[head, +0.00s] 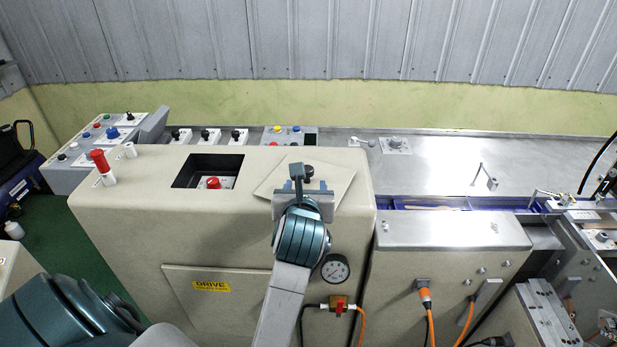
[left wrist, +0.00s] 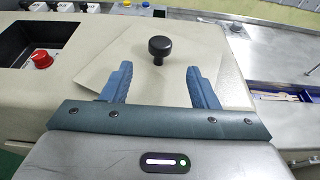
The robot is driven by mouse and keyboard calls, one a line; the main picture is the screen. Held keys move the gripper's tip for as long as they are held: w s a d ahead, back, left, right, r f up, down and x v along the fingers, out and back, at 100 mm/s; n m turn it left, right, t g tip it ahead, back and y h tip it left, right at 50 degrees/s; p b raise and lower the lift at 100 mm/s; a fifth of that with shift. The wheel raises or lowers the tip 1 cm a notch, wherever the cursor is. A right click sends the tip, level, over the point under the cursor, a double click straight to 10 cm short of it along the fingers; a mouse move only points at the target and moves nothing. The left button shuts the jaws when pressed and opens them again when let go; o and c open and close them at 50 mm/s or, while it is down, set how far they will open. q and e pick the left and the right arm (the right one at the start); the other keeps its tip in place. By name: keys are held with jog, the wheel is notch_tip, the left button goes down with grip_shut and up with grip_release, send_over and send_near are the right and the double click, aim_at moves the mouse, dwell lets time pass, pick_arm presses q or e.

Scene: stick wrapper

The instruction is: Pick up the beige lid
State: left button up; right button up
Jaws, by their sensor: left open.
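The beige lid (head: 335,180) lies flat on top of the beige machine housing, turned at an angle, with a black knob (head: 308,171) standing on it. In the left wrist view the lid (left wrist: 190,62) and its knob (left wrist: 160,49) show ahead of my gripper. My left gripper (head: 297,172) is over the lid's near part in the head view. In the left wrist view my left gripper (left wrist: 157,80) is open and empty, its two blue fingers apart, with the knob beyond and between the fingertips. The gripper hides part of the lid. My right gripper is not seen.

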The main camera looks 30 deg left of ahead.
aim_at(307, 170)
pick_arm(q)
jog(key=shift+w+a+r, duration=0.1)
jog(key=shift+w+a, duration=0.1)
jog(key=shift+w, duration=0.05)
jog(key=p+x, duration=0.1)
jog(key=x, duration=0.2)
jog(key=shift+s, duration=0.1)
jog(key=p+x, duration=0.2)
jog(key=x, duration=0.2)
jog(key=shift+w+a, duration=0.15)
jog(key=shift+w, duration=0.2)
jog(key=shift+w+a+f, duration=0.2)
jog(key=shift+w+f, duration=0.15)
jog(key=shift+f, duration=0.05)
jog(key=shift+s+d+r, duration=0.1)
jog(key=shift+c, duration=0.6)
jog(key=c, duration=0.4)
grip_shut()
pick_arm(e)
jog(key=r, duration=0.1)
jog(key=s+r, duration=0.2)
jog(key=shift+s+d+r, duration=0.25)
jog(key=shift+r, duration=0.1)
